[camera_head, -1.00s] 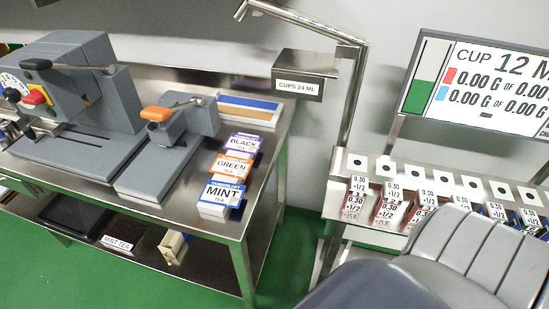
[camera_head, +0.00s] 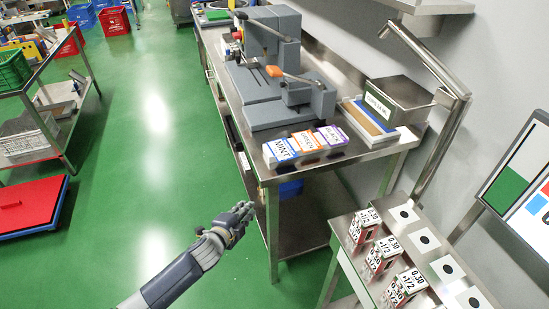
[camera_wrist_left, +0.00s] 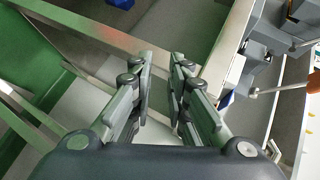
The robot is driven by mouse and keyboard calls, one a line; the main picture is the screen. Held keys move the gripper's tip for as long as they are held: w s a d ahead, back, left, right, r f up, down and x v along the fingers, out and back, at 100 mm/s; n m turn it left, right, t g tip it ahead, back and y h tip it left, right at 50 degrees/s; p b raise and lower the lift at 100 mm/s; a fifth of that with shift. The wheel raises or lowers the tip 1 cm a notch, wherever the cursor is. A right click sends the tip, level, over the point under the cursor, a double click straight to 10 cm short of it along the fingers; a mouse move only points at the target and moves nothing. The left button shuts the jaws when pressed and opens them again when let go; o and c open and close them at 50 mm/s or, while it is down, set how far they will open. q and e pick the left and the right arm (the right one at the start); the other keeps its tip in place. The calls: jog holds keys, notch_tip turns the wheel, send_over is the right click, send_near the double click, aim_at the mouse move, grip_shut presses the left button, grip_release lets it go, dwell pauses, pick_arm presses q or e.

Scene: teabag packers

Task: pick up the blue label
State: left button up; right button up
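The blue label stack marked MINT (camera_head: 280,151) lies at the near corner of the steel table, left of the orange GREEN stack (camera_head: 306,142) and the purple BLACK stack (camera_head: 331,136). My left gripper (camera_head: 247,209) is over the green floor, in front of and lower left in the picture from the MINT stack, apart from it. In the left wrist view my left gripper (camera_wrist_left: 162,75) has a gap between its fingers and nothing in it. A small blue patch shows by the table edge there; I cannot tell if it is the label. My right gripper is out of view.
The steel table (camera_head: 345,156) carries a grey machine with an orange handle (camera_head: 275,71). Its edge and legs stand near my left gripper. A steel rack (camera_head: 361,273) with small boxes is at lower right. A red-topped platform (camera_head: 30,207) is far left. Green floor lies open between.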

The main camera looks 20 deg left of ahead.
pick_arm(q)
notch_tip(320, 180, up, 9)
jog(key=w+d+m+t+h, duration=0.1)
jog(key=w+d+m+t, duration=0.1)
jog(key=d+m, duration=0.1)
jog(key=b, duration=0.4)
send_near(278, 156)
jog(key=shift+m+h, duration=0.3)
jog(key=w, duration=0.1)
jog(key=w+f, duration=0.1)
jog(key=w, duration=0.2)
jog(key=shift+w+f, duration=0.1)
jog(key=shift+f, duration=0.3)
jog(key=shift+w+d+f, duration=0.1)
jog(key=shift+w+d, duration=0.05)
jog(key=shift+w, duration=0.55)
jog(key=shift+c, duration=0.5)
grip_shut()
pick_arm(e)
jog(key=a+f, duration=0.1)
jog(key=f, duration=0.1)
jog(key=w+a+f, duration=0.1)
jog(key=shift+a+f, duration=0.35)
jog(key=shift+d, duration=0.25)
